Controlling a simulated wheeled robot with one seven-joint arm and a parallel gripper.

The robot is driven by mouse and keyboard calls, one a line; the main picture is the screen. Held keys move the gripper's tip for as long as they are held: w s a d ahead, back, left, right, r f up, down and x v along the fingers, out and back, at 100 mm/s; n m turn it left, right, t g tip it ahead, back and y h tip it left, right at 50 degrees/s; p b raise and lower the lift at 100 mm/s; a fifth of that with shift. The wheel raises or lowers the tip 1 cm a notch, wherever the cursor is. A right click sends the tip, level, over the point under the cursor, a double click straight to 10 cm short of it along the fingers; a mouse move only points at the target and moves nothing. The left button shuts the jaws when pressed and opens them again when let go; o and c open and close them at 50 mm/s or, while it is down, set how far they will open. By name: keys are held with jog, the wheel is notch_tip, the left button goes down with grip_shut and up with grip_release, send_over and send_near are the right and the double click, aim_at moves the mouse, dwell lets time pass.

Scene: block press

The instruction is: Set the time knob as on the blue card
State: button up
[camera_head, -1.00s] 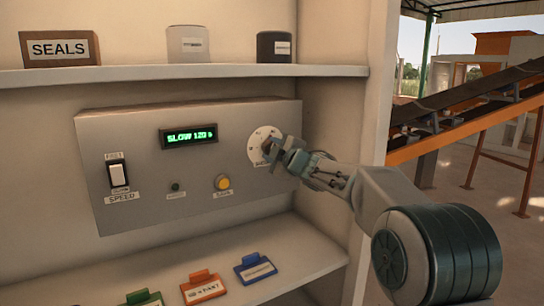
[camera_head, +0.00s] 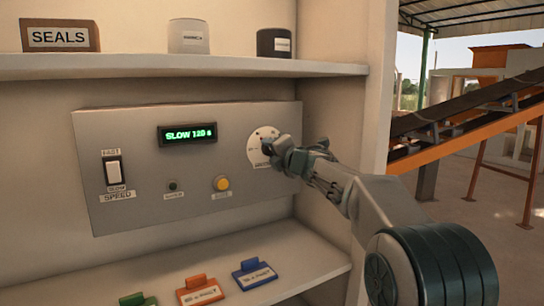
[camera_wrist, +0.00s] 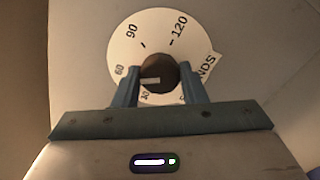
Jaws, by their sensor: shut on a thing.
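My gripper (camera_head: 272,151) is at the time dial (camera_head: 262,133) on the right of the grey control panel (camera_head: 140,135). In the wrist view its two fingers (camera_wrist: 160,92) are shut on the dark time knob (camera_wrist: 158,70), one on each side. The white dial plate (camera_wrist: 124,48) shows 60, 90 and 120; lower marks are partly hidden. The knob's pale pointer mark lies to the left, just below the 60. The green display (camera_head: 188,134) reads SLOW 120. The blue card (camera_head: 254,273) stands on the lower shelf at right; its small print is not clearly legible.
The panel also has a speed switch (camera_head: 114,172), a small dark button (camera_head: 173,185) and a yellow button (camera_head: 221,183). Orange (camera_head: 199,291) and green (camera_head: 138,299) cards stand left of the blue one. A shelf (camera_head: 130,72) with containers runs above; a side wall (camera_head: 335,120) stands right.

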jog(key=n+b, duration=0.1)
jog(key=n, duration=0.1)
jog(key=n+b, duration=0.1)
jog(key=n, duration=0.3)
jog(key=shift+a+f+n+b, duration=0.1)
jog(key=shift+f+n+b, duration=0.2)
jog(key=shift+b, duration=0.1)
jog(key=n+b, duration=0.2)
jog(key=n, duration=0.3)
jog(key=shift+r, duration=0.15)
jog(key=shift+n, duration=0.4)
jog(key=o, duration=1)
jog(key=shift+r, duration=0.1)
jog(key=b+v, duration=0.4)
jog(key=v, duration=1)
